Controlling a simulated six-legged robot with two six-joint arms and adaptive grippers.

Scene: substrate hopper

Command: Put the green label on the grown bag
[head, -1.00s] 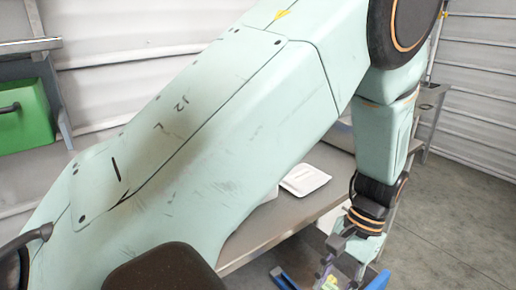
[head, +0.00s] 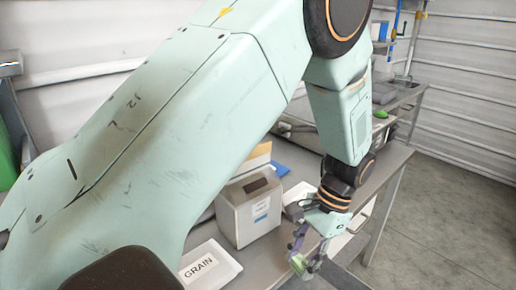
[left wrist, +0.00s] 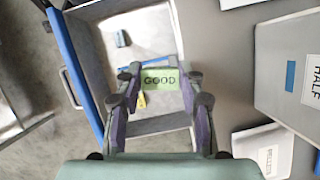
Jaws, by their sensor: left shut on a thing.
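My left gripper (head: 305,254) is shut on the green label (head: 298,263), at the bottom of the head view near the bench's front edge. In the left wrist view the label (left wrist: 160,79) reads "GOOD" and sits upright between the two fingertips (left wrist: 160,74). It is held in the air, above an open bin or drawer. I cannot make out a grown bag in either view. My right gripper is not in view.
A pale box (head: 250,210) and a white tray marked "GRAIN" (head: 210,264) stand on the grey bench. The left wrist view shows a blue-edged open drawer or bin (left wrist: 160,124), a grey box marked "HALF" (left wrist: 277,75) and another white tray (left wrist: 262,150).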

